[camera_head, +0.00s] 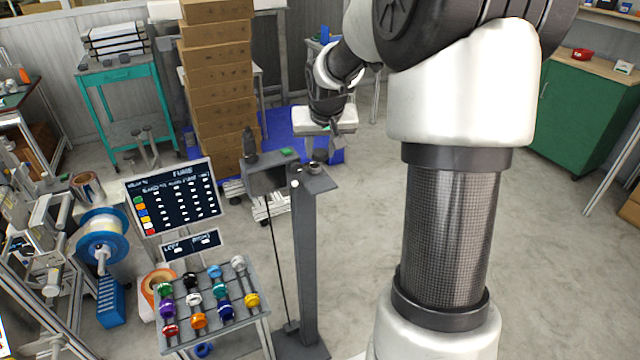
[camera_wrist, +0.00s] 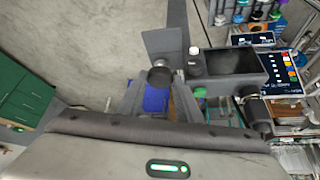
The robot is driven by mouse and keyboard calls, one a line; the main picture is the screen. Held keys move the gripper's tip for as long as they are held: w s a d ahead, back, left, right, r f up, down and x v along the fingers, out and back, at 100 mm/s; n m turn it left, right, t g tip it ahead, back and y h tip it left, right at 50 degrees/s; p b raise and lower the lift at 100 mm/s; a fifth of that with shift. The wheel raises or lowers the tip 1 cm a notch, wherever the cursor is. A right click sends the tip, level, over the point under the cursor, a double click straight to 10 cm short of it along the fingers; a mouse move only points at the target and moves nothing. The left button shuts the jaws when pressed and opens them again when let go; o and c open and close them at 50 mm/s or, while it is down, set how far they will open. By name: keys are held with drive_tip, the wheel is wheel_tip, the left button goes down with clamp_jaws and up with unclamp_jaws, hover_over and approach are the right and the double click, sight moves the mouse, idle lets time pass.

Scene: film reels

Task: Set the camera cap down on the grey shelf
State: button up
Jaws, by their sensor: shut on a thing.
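The camera cap (camera_wrist: 160,77) is a dark round piece between the fingertips of my gripper (camera_wrist: 159,84) in the wrist view. My gripper is shut on it. The grey shelf (camera_wrist: 163,41) is a flat plate just beyond the cap in that view, and the cap overlaps its edge. In the head view, the grey shelf (camera_head: 321,182) tops a tall grey post, with my gripper (camera_head: 326,153) close above it. A small dark round shape there seems to be the cap. I cannot tell whether the cap touches the shelf.
A sign board (camera_head: 174,197) and a rack of coloured reels (camera_head: 238,322) stand further left. Stacked cartons (camera_head: 218,75) stand behind. Floor is clear right of the post.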

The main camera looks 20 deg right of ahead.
sight(324, 154)
drive_tip(key=shift+f+b, duration=0.5)
drive_tip(key=shift+f, duration=3.7)
drive_tip(key=o, duration=0.7)
drive_tip(key=shift+o, duration=0.2)
drive_tip(key=shift+s+r, duration=0.1)
drive_tip(key=shift+r, duration=0.3)
drive_tip(key=p+v, duration=0.1)
drive_tip(key=v, duration=1)
drive_tip(key=shift+s+a+r+p, duration=0.1)
drive_tip(key=shift+s+r+p, duration=0.1)
drive_tip(key=shift+p, duration=0.2)
